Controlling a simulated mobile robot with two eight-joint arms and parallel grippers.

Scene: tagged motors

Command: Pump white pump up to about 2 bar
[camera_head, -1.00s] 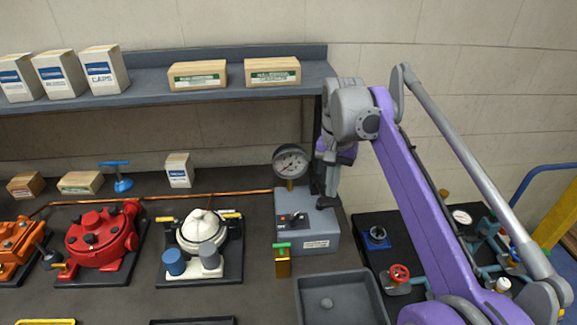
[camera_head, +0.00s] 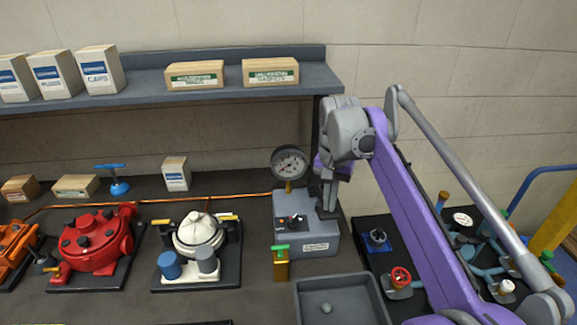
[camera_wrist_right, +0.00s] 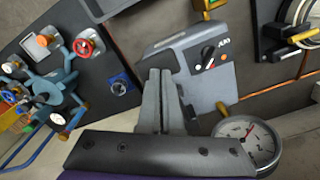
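The white pump (camera_head: 200,238) sits on a dark plate on the bench, with blue and grey cylinders at its front. To its right is a grey box (camera_head: 318,242) with a dial gauge (camera_head: 289,163) at its back left and a switch on its face. The gauge (camera_wrist_right: 250,142) also shows in the right wrist view, too small to read. My right gripper (camera_head: 328,205) points down at the right rear of the box, beside a dark part. Its fingers (camera_wrist_right: 161,85) look closed together; whether something is between them is hidden. My left gripper is out of view.
A red pump (camera_head: 95,240) and an orange one (camera_head: 15,245) stand to the left. A shelf (camera_head: 215,80) with cartons runs above. A grey tray (camera_head: 345,300) is at the front, and a valve board (camera_head: 375,262) stands at right. A copper pipe runs behind the pumps.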

